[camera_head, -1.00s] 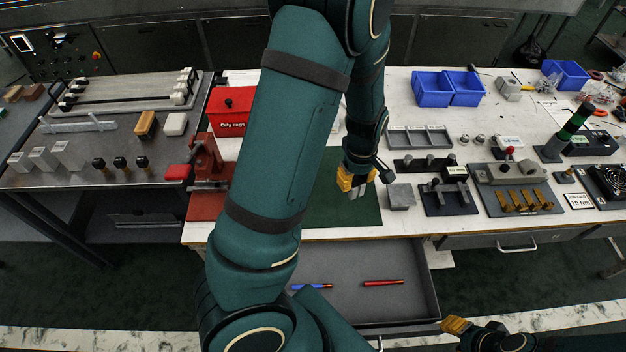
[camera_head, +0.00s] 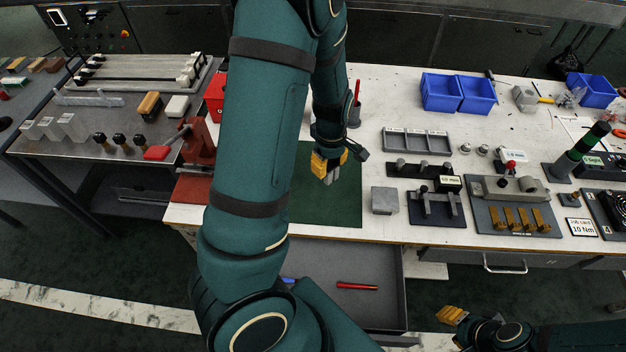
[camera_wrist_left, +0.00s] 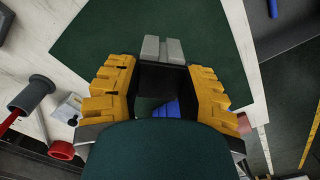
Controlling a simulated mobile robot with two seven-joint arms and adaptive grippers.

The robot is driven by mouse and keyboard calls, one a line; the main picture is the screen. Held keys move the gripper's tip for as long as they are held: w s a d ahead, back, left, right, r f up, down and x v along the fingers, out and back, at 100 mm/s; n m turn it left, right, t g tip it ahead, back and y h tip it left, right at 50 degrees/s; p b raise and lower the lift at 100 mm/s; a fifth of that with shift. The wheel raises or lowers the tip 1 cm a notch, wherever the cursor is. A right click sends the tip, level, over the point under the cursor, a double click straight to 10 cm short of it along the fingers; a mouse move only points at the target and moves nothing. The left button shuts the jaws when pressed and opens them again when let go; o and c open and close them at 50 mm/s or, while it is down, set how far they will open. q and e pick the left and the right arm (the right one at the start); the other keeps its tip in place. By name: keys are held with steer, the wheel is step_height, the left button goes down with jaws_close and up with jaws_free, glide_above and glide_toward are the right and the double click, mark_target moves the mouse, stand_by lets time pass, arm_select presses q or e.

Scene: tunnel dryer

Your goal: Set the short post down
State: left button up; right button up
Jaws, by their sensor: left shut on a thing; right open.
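My left gripper (camera_head: 327,176) is over the green mat (camera_head: 335,206) on the white bench, pointing down. It also shows in the left wrist view (camera_wrist_left: 163,50), where its grey tips are close together over the mat. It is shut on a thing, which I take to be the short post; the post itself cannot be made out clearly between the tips. Whether it touches the mat cannot be told. My right gripper (camera_head: 452,316) is open at the bottom of the head view, in front of the bench and apart from it.
A grey block (camera_head: 385,200) stands just right of the mat. Farther right are a dark fixture (camera_head: 437,208) and a plate with brass pieces (camera_head: 513,219). A red vise (camera_head: 197,150) is left. An open drawer (camera_head: 390,290) juts out below. Much of the mat is bare.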

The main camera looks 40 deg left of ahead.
mark_target(328, 177)
arm_select(q)
step_height(328, 177, down, 5)
steer(key=shift+f+b, duration=0.1)
steer(key=shift+b, duration=0.6)
steer(key=shift+f+b, duration=0.45)
steer(key=shift+f, duration=0.9)
steer(key=shift+f, duration=0.2)
steer(key=o, duration=1.1)
steer(key=shift+r, duration=0.1)
